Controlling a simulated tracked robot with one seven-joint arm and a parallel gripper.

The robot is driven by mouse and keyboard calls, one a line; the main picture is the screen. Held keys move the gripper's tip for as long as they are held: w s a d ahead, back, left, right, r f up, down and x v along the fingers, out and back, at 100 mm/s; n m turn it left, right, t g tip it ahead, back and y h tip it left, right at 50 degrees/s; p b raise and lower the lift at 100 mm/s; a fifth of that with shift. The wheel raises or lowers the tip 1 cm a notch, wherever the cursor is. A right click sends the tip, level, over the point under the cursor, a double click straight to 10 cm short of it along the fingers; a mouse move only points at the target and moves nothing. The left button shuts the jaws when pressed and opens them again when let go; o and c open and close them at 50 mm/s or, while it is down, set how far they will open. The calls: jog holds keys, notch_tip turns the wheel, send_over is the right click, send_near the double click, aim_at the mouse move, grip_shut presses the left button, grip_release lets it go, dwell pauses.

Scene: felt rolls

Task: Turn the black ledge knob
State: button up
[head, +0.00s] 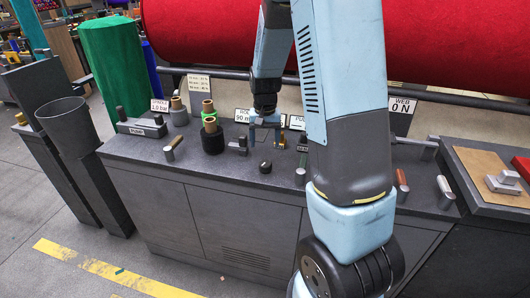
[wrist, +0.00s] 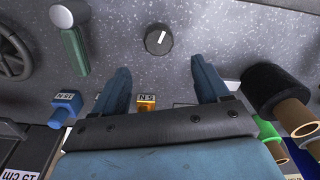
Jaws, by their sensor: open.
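The black ledge knob (head: 265,167) is a small round dial on the grey speckled ledge (head: 225,168). In the wrist view the knob (wrist: 158,39) shows a white pointer line on its face, tilted slightly right of upright. My gripper (head: 265,145) is above the ledge, behind the knob in the head view.
A green-handled lever (wrist: 76,45) stands left of the knob in the wrist view, near a blue block (wrist: 66,103) and an orange block (wrist: 146,102). A black roll on a brown core (wrist: 272,88) stands at right. A red felt roll (head: 210,30) hangs behind the ledge.

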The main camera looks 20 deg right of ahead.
jog(key=shift+r, duration=1.9)
jog(key=shift+r, duration=0.1)
